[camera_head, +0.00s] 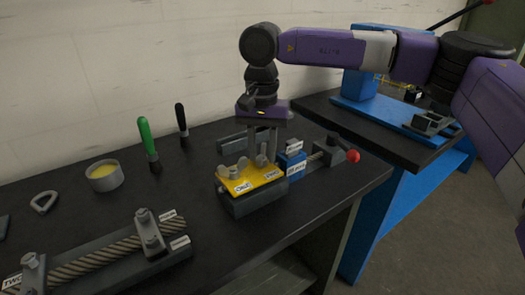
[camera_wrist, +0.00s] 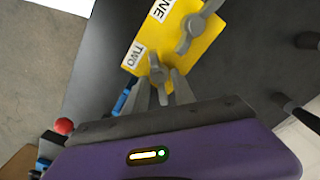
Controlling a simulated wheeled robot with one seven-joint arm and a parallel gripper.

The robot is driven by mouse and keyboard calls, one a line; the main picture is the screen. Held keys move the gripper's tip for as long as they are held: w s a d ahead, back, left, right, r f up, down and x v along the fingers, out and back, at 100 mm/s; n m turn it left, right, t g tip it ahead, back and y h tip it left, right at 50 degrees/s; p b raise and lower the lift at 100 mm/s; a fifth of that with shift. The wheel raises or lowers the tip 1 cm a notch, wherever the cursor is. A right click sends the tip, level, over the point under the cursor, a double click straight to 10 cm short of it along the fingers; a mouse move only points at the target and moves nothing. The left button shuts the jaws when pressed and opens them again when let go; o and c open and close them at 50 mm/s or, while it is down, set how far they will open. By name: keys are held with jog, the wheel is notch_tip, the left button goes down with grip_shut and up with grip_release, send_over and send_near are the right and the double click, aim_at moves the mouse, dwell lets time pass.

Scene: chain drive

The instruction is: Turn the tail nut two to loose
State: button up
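A yellow plate (camera_head: 253,182) on a dark block carries two grey wing nuts and the labels ONE and TWO. Tail nut two (camera_wrist: 158,74) is beside the label TWO (camera_wrist: 131,55) in the wrist view. The other wing nut (camera_wrist: 190,30) is beside the label ONE and also shows in the head view (camera_head: 238,170). My gripper (camera_head: 262,158) points down over the TWO end of the plate. Its fingers (camera_wrist: 161,84) stand apart, with nut two between or just beyond the tips. Whether they touch it I cannot tell.
A blue block (camera_head: 291,160) and a red-knobbed handle (camera_head: 353,156) stand close to the right of the plate. A rope (camera_head: 95,258) with clamps lies at the front left. A tin (camera_head: 104,176) and a green-handled brush (camera_head: 147,140) stand further back. A blue-framed bench (camera_head: 385,225) is at right.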

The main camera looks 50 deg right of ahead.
aim_at(262, 148)
notch_tip(262, 148, up, 8)
jog(key=shift+f, duration=0.15)
dwell(0.3)
dwell(0.5)
